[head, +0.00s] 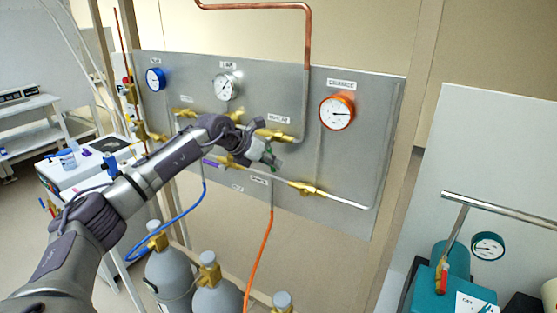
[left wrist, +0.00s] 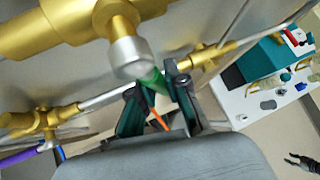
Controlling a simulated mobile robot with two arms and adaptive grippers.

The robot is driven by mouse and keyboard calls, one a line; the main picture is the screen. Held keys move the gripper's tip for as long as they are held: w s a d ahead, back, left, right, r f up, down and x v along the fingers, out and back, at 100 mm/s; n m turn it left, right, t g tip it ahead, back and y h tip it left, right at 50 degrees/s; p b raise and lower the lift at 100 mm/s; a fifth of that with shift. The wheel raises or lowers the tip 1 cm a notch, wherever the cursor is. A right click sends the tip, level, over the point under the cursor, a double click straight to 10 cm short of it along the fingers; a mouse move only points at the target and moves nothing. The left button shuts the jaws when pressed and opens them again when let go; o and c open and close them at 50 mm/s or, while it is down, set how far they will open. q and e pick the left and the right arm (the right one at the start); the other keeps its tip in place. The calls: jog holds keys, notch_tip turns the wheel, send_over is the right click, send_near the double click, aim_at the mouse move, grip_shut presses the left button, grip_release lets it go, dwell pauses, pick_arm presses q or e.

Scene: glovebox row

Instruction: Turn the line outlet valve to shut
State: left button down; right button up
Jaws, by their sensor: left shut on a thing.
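The line outlet valve (head: 272,134) is a brass body under the OUTLET label on the grey panel. In the left wrist view its brass body (left wrist: 115,18) and grey stem cap fill the top. Its green handle (left wrist: 152,80) sticks out from the cap toward my fingers. My left gripper (head: 268,155) is at the valve, just below its body. In the left wrist view the fingers (left wrist: 158,104) stand on either side of the green handle and are shut on it. The handle's far end is partly hidden between them. A small dark jointed shape (left wrist: 302,163), possibly my right gripper, shows at the lower right edge.
An orange-rimmed gauge (head: 337,111), a white gauge (head: 226,87) and a blue gauge (head: 155,79) are on the panel. A lower brass valve (head: 304,188) is close by. Grey cylinders (head: 218,298) stand below with an orange hose (head: 260,255). A teal unit (head: 455,297) is at right.

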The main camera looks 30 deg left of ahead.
pick_arm(q)
jog(key=shift+a+y, duration=0.2)
jog(key=shift+y, duration=0.1)
jog(key=shift+a+m+y, duration=0.3)
jog(key=shift+m+y, duration=0.1)
jog(key=shift+a+f+y, duration=0.1)
jog(key=shift+a+y, duration=0.1)
jog(key=shift+y, duration=0.1)
pick_arm(e)
jog(key=shift+a, duration=0.1)
jog(key=shift+d, duration=0.2)
pick_arm(q)
jog(key=c, duration=1.2)
grip_release()
jog(key=shift+a, duration=0.1)
jog(key=shift+o, duration=0.2)
jog(key=v, duration=1.2)
pick_arm(e)
jog(key=shift+a, duration=0.1)
